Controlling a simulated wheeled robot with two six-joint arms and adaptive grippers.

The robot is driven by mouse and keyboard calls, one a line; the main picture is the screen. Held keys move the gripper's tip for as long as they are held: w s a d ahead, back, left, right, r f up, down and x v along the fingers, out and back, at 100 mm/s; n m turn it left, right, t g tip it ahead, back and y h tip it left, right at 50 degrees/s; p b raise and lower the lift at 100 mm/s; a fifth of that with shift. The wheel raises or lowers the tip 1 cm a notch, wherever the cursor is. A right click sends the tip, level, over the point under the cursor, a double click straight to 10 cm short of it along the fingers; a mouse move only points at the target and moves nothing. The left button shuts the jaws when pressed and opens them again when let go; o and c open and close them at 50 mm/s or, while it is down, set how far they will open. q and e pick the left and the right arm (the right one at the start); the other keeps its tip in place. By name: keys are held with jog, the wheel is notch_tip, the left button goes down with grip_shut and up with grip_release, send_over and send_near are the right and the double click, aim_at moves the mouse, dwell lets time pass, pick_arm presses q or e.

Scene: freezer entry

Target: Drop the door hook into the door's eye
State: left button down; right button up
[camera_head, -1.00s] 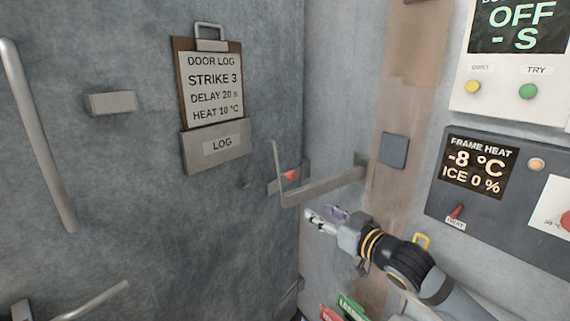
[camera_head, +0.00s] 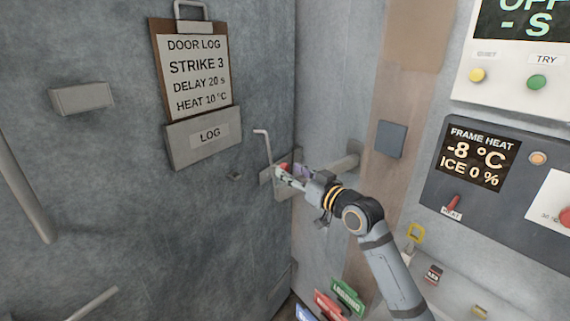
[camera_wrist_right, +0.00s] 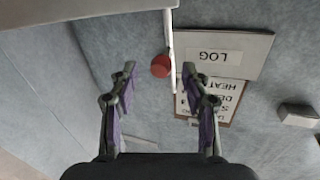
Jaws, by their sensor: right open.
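The door hook (camera_head: 266,146) is a grey bar from the frame at right, with a thin bent end standing upright near the door. In the right wrist view, which is upside down, its thin end (camera_wrist_right: 169,38) runs down from the bar. A red knob (camera_wrist_right: 160,66) appears beside that end, between my fingers. My right gripper (camera_head: 284,176) is open at the hook, its fingertips overlapping the knob and bar in the head view. I cannot tell whether they touch. A small grey fitting (camera_head: 233,176) on the door may be the eye. My left gripper is not in view.
The door carries a log clipboard (camera_head: 200,70), a grey block (camera_head: 82,98) and a long handle (camera_head: 25,190). At right are the frame heat panel (camera_head: 475,160) and a dark square plate (camera_head: 391,139). Coloured tags (camera_head: 347,297) hang below the arm.

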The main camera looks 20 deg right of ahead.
aim_at(288, 169)
jog(key=p+x, duration=0.1)
jog(key=x, duration=0.2)
jog(key=shift+w+a, duration=0.25)
jog(key=shift+w, duration=0.05)
jog(key=shift+s+d, duration=0.1)
jog(key=shift+c, duration=2.8)
grip_shut()
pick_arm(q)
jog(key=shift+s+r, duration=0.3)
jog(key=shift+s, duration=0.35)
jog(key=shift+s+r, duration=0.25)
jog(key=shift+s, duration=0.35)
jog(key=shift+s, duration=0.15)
